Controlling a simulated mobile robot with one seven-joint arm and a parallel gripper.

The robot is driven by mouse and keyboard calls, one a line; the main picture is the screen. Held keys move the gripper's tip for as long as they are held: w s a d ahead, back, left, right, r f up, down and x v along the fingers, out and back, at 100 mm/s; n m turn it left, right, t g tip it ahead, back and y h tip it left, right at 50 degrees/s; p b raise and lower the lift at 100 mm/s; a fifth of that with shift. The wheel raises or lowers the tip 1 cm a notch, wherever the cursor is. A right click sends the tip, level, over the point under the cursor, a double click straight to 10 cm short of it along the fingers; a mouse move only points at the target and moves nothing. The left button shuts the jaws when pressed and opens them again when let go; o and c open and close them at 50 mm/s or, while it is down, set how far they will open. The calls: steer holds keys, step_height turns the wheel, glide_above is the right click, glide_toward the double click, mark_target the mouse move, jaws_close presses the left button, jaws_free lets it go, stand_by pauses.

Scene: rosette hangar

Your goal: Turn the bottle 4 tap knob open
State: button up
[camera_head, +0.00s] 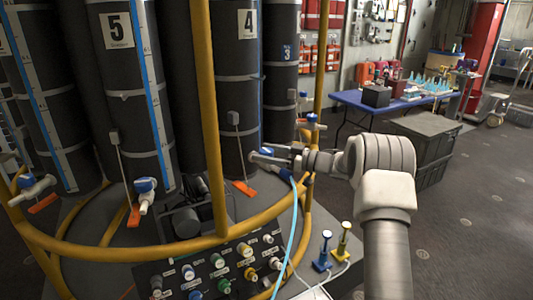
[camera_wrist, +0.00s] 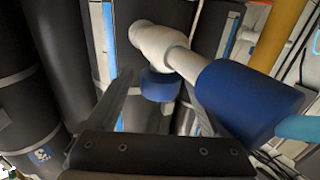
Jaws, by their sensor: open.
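Bottle 4 (camera_head: 237,100) is a dark upright cylinder with a white "4" label in the head view. A blue tap knob (camera_head: 266,151) shows low on its right side, partly hidden by my gripper (camera_head: 276,157). In the wrist view the blue knob (camera_wrist: 160,86) sits under a white tap body (camera_wrist: 160,42). My gripper (camera_wrist: 158,98) is open, with the dark left finger beside the knob. The right finger is partly hidden behind a large blue fitting (camera_wrist: 245,98) on the tap's pipe. I cannot tell whether the fingers touch the knob.
A yellow rail (camera_head: 211,110) stands in front of the bottles. Bottle 5 (camera_head: 125,80) has its own blue-knobbed tap (camera_head: 145,188). A light-blue hose (camera_head: 290,235) hangs below my gripper, over a valve panel (camera_head: 215,270). A blue table (camera_head: 395,102) and dark crates (camera_head: 422,150) stand at right.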

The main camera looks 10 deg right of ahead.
steer(key=v, duration=1.7)
steer(key=shift+s+d+p, duration=0.15)
steer(key=shift+d+p, duration=0.05)
steer(key=shift+p, duration=0.1)
